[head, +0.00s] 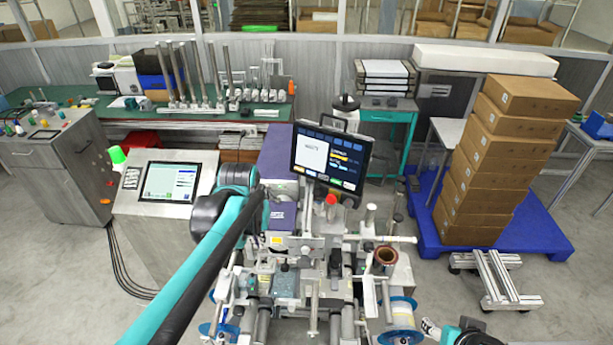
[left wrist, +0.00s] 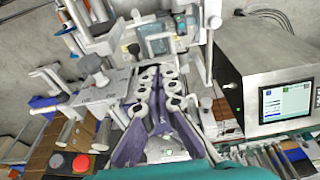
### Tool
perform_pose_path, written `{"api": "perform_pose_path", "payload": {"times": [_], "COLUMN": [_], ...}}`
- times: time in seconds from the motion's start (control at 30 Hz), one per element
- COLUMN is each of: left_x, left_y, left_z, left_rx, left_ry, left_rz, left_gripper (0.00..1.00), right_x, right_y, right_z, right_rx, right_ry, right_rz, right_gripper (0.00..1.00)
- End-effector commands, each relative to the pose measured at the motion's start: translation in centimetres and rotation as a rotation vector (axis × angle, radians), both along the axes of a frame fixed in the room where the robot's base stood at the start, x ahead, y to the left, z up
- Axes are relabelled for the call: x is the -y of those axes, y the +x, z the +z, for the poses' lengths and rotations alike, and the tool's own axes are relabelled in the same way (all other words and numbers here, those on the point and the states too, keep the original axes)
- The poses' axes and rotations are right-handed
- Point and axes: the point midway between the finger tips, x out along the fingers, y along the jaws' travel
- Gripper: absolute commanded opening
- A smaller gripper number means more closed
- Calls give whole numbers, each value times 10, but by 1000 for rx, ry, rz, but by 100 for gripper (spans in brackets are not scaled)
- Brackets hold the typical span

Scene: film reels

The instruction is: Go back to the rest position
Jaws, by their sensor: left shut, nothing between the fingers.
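My left arm (head: 190,285) reaches in from the bottom left over the front of the film-reel machine (head: 290,285). My left gripper (head: 264,192) is near the machine's upper part, left of its tilted screen (head: 331,158), and shows small and partly hidden. In the left wrist view the left gripper (left wrist: 157,85) has its fingers close together, shut, with nothing held. A part of my right arm (head: 472,334) shows at the bottom right edge. The right gripper (head: 432,328) is only partly in view there, and its jaws are unclear.
The machine carries a blue-white reel (head: 398,322), a brown roll (head: 386,257) and a red knob (head: 331,200). A console with a screen (head: 169,183) stands left. Stacked cartons (head: 490,180) sit on a blue pallet (head: 540,243) right. Open floor lies at lower right.

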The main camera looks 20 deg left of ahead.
Motion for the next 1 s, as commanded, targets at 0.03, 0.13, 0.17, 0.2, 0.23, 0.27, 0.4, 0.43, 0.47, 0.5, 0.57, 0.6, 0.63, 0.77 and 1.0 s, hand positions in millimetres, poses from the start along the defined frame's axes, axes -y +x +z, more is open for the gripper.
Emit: {"api": "perform_pose_path", "payload": {"times": [0.03, 0.13, 0.17, 0.2, 0.23, 0.27, 0.4, 0.43, 0.47, 0.5, 0.57, 0.6, 0.63, 0.77, 1.0], "left_x": [0, 1, 3, 5, 8, 12, 34, 39, 44, 51, 60, 65, 70, 85, 99], "left_y": [0, -1, -2, -4, -7, -10, -30, -35, -40, -46, -55, -62, -66, -83, -99], "left_z": [0, -3, -6, -12, -18, -26, -72, -83, -94, -109, -130, -146, -157, -201, -241], "left_rx": [0, 4, 8, 17, 25, 34, 108, 128, 147, 171, 210, 235, 255, 328, 406], "left_ry": [0, 0, 2, 4, 5, 8, 22, 25, 28, 31, 37, 39, 41, 46, 49], "left_rz": [0, -2, -5, -10, -15, -23, -66, -77, -88, -102, -124, -137, -148, -188, -227], "left_gripper": [0, 0, 0, 0, 0, 0, 0, 0, 0, 0, 0, 0, 0, 0, 0], "right_x": [0, 0, 0, 0, 0, 0, 0, 0, 0, 0, 0, 0, 0, 0, 0], "right_y": [0, 0, 0, 0, 0, 0, 0, 0, 0, 0, 0, 0, 0, 0, 0], "right_z": [0, -4, -7, -14, -21, -30, -81, -93, -105, -120, -142, -156, -166, -205, -238], "right_rx": [0, 0, 0, 0, 0, 0, 0, 0, 0, 0, 0, 0, 0, 0, 0], "right_ry": [0, 0, 0, 0, 0, 0, 0, 0, 0, 0, 0, 0, 0, 0, 0], "right_rz": [0, 0, 0, 0, 0, 0, 0, 0, 0, 0, 0, 0, 0, 0, 0], "right_gripper": [55, 55, 55, 55, 55, 55, 55, 55, 55, 55, 55, 55, 55, 55, 55]}}
